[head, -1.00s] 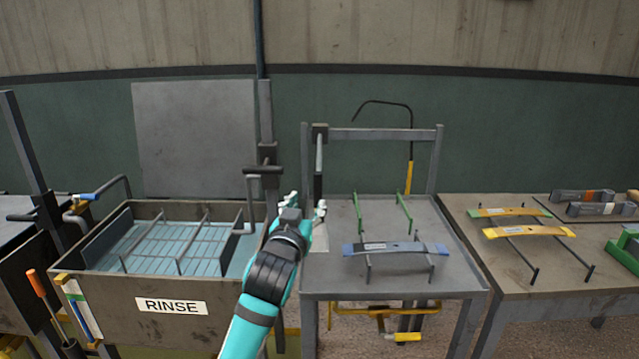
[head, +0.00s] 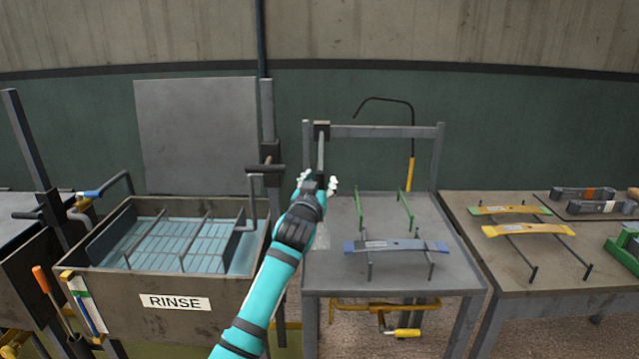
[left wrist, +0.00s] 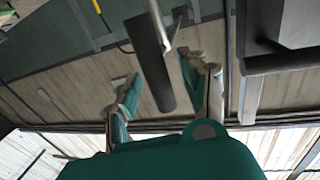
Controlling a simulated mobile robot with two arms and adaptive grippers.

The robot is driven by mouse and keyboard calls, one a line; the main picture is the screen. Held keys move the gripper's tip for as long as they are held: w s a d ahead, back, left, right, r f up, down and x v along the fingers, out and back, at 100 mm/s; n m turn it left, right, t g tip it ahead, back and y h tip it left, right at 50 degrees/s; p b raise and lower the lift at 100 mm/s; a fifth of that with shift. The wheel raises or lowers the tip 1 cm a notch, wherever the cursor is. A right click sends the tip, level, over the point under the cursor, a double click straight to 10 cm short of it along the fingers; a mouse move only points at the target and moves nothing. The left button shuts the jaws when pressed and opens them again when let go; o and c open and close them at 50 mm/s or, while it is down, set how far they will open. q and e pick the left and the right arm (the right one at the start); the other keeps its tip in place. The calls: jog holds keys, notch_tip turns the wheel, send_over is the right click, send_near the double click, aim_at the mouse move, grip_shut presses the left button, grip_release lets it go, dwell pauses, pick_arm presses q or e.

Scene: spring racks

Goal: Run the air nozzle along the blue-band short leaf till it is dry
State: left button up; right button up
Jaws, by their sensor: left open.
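The blue-band short leaf (head: 395,246) lies across the rack on the middle table, a pale label on its top. I cannot tell how wet it is. A thin grey rod (head: 320,150) hangs from a bracket on the frame at the table's back left; it looks like the air nozzle. Its dark cylindrical handle (left wrist: 152,65) shows between my fingers in the left wrist view. My left gripper (head: 317,180) is open around or just beside this handle, with gaps to both fingers (left wrist: 162,82). The gripper hides the handle in the head view. My right gripper is out of view.
The rinse tank (head: 172,303) with a submerged rack stands left of the table. A black hooked tube with a yellow lower part (head: 410,173) rises behind the table. Green rack posts (head: 404,209) stand behind the leaf.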

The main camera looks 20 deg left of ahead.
pick_arm(q)
grip_shut()
jog(key=shift+d, duration=0.1)
dwell(0.3)
